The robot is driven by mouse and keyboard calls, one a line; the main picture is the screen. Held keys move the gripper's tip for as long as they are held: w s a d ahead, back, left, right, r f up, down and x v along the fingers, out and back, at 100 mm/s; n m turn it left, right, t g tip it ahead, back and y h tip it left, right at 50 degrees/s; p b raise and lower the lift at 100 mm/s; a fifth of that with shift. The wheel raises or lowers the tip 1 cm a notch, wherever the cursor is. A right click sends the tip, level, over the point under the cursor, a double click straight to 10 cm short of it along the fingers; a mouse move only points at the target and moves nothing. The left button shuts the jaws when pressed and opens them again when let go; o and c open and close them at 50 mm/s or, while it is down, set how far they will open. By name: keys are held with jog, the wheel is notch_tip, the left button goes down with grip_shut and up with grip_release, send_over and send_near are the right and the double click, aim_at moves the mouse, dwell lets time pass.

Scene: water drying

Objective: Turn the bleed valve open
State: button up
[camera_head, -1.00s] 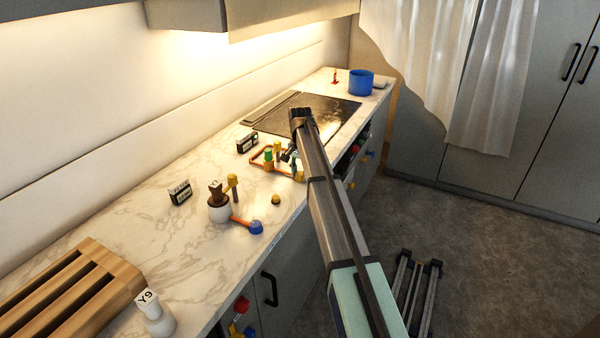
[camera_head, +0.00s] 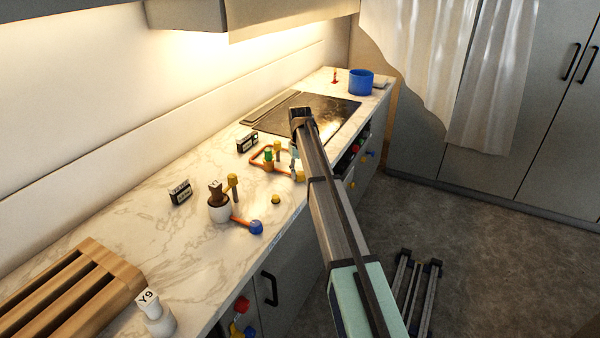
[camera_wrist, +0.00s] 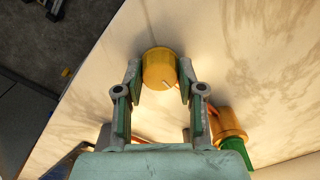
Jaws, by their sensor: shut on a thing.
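A round yellow knob (camera_wrist: 160,66), which I take for the bleed valve, sits between my gripper's (camera_wrist: 160,78) two fingers in the wrist view. The fingers are shut on it from both sides. A small pale pointer mark shows on the knob. In the head view, the yellow knob (camera_head: 299,176) is by the counter's front edge, at the near end of orange pipework (camera_head: 257,164). My gripper (camera_head: 295,168) is above it there, partly hidden by my own arm.
A yellow-topped post (camera_wrist: 230,122) with a green part (camera_wrist: 237,152) stands close to the right finger. A small display box (camera_head: 247,143) is behind the pipes. A white pot (camera_head: 219,208) and a blue-ended orange piece (camera_head: 256,227) lie nearer. The black hob (camera_head: 330,110) lies beyond.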

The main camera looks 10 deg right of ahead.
aim_at(300, 173)
jog(key=shift+f+n, duration=0.1)
jog(key=shift+n, duration=0.5)
jog(key=o, duration=1.1)
jog(key=shift+o, duration=0.2)
notch_tip(300, 173, up, 12)
